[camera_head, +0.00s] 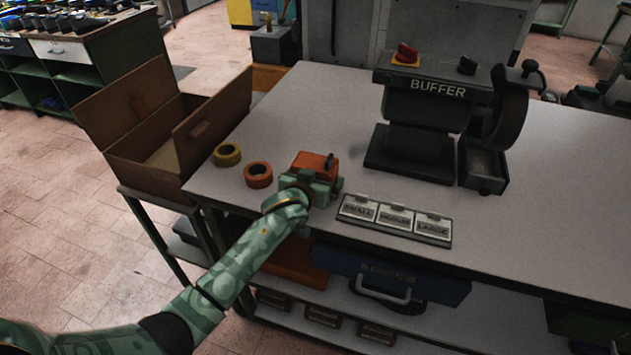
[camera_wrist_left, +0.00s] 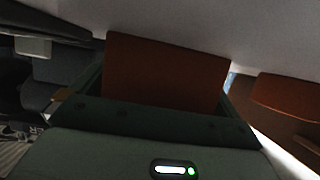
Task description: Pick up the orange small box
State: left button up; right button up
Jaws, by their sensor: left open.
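The orange small box (camera_head: 314,162) sits near the front edge of the grey bench top, left of the size-label strip. My left gripper (camera_head: 312,178) reaches it from the front and is open, partly hiding the box's lower part. A dark upright piece shows at the box's right side. In the left wrist view the box (camera_wrist_left: 165,70) fills the space ahead of the palm, between the dark finger sides. Whether the fingers touch it cannot be told. My right gripper is not in view.
An orange tape roll (camera_head: 258,175) and a yellow one (camera_head: 227,154) lie left of the box. An open brown carton (camera_head: 212,122) stands at the bench's left end. The label strip (camera_head: 395,218) lies right, the buffer (camera_head: 425,110) behind it. The bench's middle is clear.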

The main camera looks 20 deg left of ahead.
pick_arm(q)
jog(key=shift+r, duration=0.1)
jog(key=c, duration=0.7)
jog(key=shift+r, duration=0.1)
